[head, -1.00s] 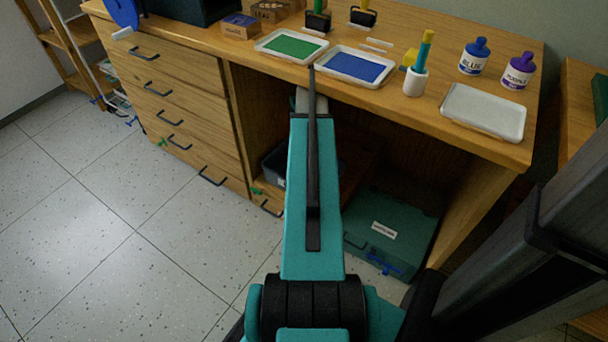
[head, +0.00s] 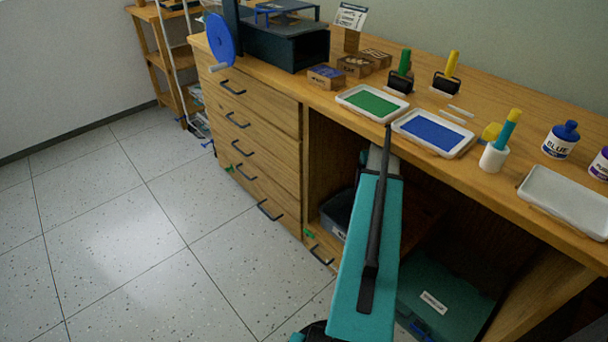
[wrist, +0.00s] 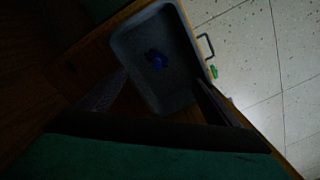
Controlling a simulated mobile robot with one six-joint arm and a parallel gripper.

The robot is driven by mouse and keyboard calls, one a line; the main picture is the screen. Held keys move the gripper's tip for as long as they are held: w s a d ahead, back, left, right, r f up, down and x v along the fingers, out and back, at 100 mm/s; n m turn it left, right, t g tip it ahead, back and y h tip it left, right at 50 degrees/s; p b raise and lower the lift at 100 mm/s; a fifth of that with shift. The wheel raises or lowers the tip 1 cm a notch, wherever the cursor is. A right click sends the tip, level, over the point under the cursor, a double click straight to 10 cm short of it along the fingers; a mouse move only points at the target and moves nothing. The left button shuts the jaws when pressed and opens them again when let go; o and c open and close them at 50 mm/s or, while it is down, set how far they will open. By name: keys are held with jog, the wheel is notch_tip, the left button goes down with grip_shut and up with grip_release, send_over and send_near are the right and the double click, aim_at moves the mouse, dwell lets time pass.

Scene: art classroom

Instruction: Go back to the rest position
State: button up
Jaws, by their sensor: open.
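My gripper (wrist: 160,80) shows in the wrist view as two dark fingers, spread apart with nothing between them. In the head view my teal arm reaches toward the open space under the wooden desk (head: 490,95). My gripper is hidden there. The grey bin (head: 338,212) shows partly under the desk, left of my arm.
On the desk stand a green paint tray (head: 372,103), a blue paint tray (head: 433,132), a white empty tray (head: 565,200) and a blue bottle (head: 561,140). A teal case (head: 440,290) lies under the desk. Drawers (head: 245,130) are left; the floor (head: 130,240) there is clear.

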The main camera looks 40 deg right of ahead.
jog(key=r, duration=0.1)
jog(key=w+d+r, duration=0.1)
jog(key=shift+d+r+b, duration=0.2)
jog(key=shift+r+b, duration=0.1)
jog(key=shift+r, duration=0.1)
jog(key=w+a+f+n+g+p, duration=0.1)
jog(key=w+a+f+p, duration=0.2)
jog(key=a, duration=0.9)
jog(key=w+a+f+n+p, duration=0.2)
jog(key=a+f+p, duration=0.25)
jog(key=a, duration=0.65)
jog(key=w+a+f+n+g+p, duration=0.1)
jog(key=w+a+f+p, duration=0.3)
jog(key=a, duration=0.8)
jog(key=s+a+n+g+p, duration=0.3)
jog(key=s+a+p, duration=0.8)
jog(key=s+a, duration=0.9)
jog(key=a, duration=0.4)
jog(key=shift+s+f+n, duration=0.25)
jog(key=shift+f+n, duration=0.05)
jog(key=shift+a, duration=0.1)
